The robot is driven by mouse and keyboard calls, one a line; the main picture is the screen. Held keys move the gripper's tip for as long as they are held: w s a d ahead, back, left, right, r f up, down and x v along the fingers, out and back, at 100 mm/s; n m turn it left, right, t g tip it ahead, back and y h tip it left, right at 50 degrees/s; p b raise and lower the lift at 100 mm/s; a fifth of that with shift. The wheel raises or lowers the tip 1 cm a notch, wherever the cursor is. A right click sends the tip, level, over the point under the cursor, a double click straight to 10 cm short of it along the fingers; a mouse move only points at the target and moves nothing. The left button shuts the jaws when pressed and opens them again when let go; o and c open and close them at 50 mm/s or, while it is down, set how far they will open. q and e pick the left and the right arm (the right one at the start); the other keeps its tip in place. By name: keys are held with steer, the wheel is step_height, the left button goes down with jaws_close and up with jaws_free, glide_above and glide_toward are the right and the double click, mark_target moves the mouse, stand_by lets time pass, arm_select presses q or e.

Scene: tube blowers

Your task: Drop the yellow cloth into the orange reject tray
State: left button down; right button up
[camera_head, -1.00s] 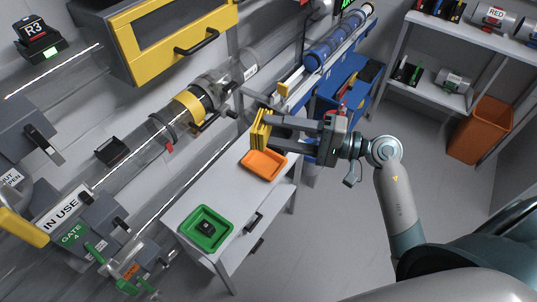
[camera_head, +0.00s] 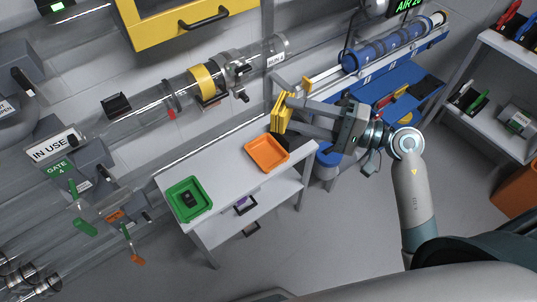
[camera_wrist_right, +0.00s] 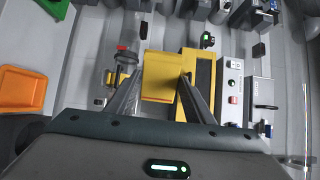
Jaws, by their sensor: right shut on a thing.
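The yellow cloth (camera_head: 281,114) is a folded, upright block between the fingertips of my right gripper (camera_head: 286,106). It also shows in the right wrist view (camera_wrist_right: 160,76), pinched between the two fingers. The gripper is shut on it and holds it in the air, just beyond the upper right of the orange reject tray (camera_head: 267,153) in the head view. The tray is shallow and looks empty on the white table. It also shows at the left edge of the right wrist view (camera_wrist_right: 22,90). My left gripper is not in view.
A green tray (camera_head: 189,200) with a small black object sits on the white table (camera_head: 228,172). Clear tubes with a yellow band (camera_head: 203,84) run along the wall behind. A blue bench (camera_head: 390,98) stands to the right. Table space between the trays is clear.

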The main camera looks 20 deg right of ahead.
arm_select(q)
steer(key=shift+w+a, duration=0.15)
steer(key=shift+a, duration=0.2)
